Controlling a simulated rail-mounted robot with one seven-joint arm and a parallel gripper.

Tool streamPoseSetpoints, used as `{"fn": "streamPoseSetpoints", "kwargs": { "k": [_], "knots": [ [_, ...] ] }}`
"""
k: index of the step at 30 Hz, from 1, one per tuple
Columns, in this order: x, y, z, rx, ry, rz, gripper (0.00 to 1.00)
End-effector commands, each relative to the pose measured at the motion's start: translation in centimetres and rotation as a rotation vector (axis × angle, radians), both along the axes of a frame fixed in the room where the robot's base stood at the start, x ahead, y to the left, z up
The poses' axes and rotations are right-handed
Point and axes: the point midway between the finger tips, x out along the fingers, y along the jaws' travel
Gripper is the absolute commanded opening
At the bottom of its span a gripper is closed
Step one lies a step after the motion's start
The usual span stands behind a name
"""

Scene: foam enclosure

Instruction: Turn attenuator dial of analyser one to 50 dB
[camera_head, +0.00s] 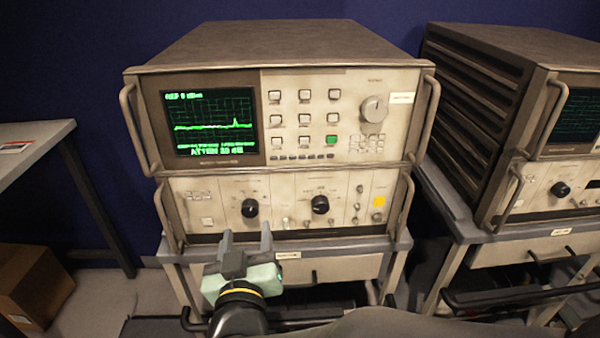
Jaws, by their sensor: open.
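A beige analyser (293,86) stands on a cart in the middle, with a lit green-trace screen (209,121). The screen's lower line appears to give an attenuation in dB, but its number is too blurred to be sure. The lower panel carries two black dials with pale pointer marks, a left dial (250,208) and a right dial (320,205). Their lettering is too small to tell which is the attenuator dial. My gripper (246,241) is open and empty, its fingers pointing at the panel, just below the left dial in the picture and apparently not touching it.
A second analyser (540,130) stands on another cart at the right. Metal handles (398,208) flank the central panels. A large grey knob (375,108) sits at the upper right of the central unit. A table (35,140) and a cardboard box (35,285) are at the left.

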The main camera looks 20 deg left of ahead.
Motion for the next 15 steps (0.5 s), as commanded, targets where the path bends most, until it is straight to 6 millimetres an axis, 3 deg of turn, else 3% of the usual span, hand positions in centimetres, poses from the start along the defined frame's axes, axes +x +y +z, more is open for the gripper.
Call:
{"fn": "streamPoseSetpoints", "kwargs": {
  "k": [6,15],
  "knots": [
    [3.2,1.5,-0.1,0.0,0.0,-0.001,0.52],
    [4.6,2.1,0.0,0.0,0.0,0.0,0.52]
  ]
}}
